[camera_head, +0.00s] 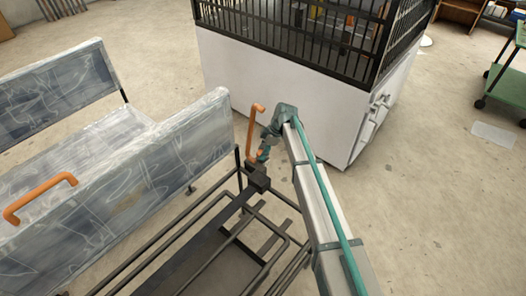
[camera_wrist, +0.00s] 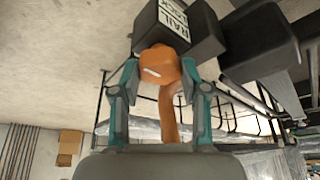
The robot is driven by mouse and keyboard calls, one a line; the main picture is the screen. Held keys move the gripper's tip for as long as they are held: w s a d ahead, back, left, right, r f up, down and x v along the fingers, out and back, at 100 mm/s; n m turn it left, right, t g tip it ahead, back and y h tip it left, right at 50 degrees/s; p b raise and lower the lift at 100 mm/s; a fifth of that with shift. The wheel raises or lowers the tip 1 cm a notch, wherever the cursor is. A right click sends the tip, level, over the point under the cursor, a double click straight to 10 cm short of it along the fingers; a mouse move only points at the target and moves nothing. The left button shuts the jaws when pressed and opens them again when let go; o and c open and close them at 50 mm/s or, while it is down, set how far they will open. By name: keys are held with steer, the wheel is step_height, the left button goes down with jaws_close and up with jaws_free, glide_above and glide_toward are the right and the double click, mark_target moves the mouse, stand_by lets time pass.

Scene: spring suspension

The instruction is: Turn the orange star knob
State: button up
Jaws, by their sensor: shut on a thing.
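The orange star knob (camera_wrist: 157,66) sits against a black block labelled "RAIL LOCK" (camera_wrist: 172,22) in the wrist view. My gripper (camera_wrist: 160,76) has its two teal fingers shut on the knob, one on each side. The knob has a short pale mark on its face. In the head view my gripper (camera_head: 264,153) is at the dark block (camera_head: 257,180) on the frame's upper corner. There the knob is mostly hidden by my gripper, with only a little orange showing.
An upright orange handle (camera_head: 252,133) stands close beside my gripper. Another orange handle (camera_head: 38,196) is on the plastic-wrapped seat (camera_head: 120,185) at left. A dark tubular frame (camera_head: 190,245) lies below. A white cabinet with a black cage (camera_head: 270,90) stands behind.

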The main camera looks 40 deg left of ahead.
steer(key=n, duration=0.2)
steer(key=n+g+h+p, duration=0.1)
steer(key=n, duration=0.1)
steer(key=shift+w+a+n, duration=0.1)
steer(key=shift+a+n, duration=0.05)
steer(key=shift+n, duration=0.25)
steer(key=shift+n+g+h+p, duration=0.4)
steer(key=shift+n+h, duration=0.6)
steer(key=shift+n, duration=1)
steer(key=o, duration=1.1)
steer(key=shift+o, duration=0.2)
steer(key=v, duration=1.2)
